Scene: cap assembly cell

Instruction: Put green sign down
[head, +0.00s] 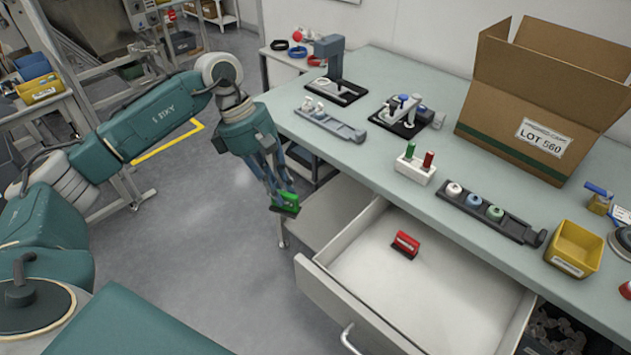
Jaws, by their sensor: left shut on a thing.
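The green sign (287,201) is a small green piece with a dark base. My left gripper (279,187) is shut on it and holds it in the air, left of the open drawer and in front of the table's left end. A similar red sign (405,245) lies in the white drawer (365,262). The pale green table (400,165) extends to the right of the gripper. My right gripper does not show.
A large open cardboard box (535,100) stands at the table's back right. A white holder (415,170) with a green and a red piece, a grey rail with rings (490,212) and a yellow bin (574,250) stand along the front. The open drawer juts out below the table edge.

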